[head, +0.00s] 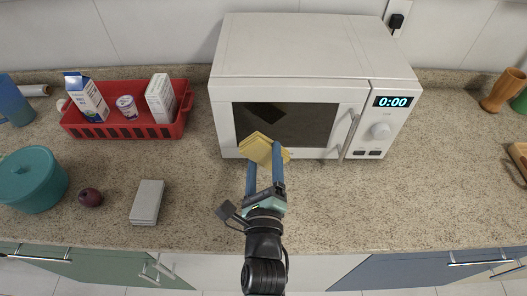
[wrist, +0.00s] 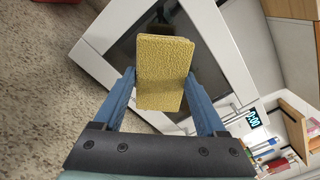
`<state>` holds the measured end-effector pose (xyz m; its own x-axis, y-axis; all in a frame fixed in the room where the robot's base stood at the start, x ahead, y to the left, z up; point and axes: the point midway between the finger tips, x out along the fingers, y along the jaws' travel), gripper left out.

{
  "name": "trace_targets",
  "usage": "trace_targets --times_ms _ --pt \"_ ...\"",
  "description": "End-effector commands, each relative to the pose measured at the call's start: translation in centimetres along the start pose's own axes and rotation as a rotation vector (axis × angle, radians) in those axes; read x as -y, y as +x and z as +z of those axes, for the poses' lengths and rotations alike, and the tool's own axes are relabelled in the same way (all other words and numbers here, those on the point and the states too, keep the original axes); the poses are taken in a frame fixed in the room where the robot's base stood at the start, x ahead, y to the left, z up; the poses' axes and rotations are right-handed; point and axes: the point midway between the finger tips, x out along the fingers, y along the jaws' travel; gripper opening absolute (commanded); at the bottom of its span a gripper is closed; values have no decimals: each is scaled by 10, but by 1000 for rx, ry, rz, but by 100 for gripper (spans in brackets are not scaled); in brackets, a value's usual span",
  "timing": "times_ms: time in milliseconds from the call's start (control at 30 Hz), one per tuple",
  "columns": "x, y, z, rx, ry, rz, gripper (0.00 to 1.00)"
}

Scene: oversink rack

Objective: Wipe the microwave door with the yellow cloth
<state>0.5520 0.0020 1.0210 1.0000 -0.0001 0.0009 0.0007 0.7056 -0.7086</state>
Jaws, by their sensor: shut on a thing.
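The white microwave (head: 310,50) stands on the counter with its door (head: 300,122) closed and a dark window facing me. My gripper (head: 265,160) is shut on the folded yellow cloth (head: 258,146), just in front of the lower left part of the door. In the wrist view the cloth (wrist: 164,70) sits between the blue fingers of my gripper (wrist: 162,95), with the door window (wrist: 125,50) behind it. I cannot tell whether the cloth touches the door.
A red basket (head: 120,128) with cartons and a can stands left of the microwave. A teal pot (head: 32,180), a dark red round item (head: 90,197) and a grey block (head: 147,202) lie nearer on the left.

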Motion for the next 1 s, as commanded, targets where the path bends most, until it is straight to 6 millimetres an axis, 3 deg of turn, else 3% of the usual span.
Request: trace_targets --times_ms 367,700,1000 --pt "0 -4 0 -1 0 -1 29" --pt "0 -30 -1 -1 0 0 29" --pt "1 -32 0 -1 0 -1 29"
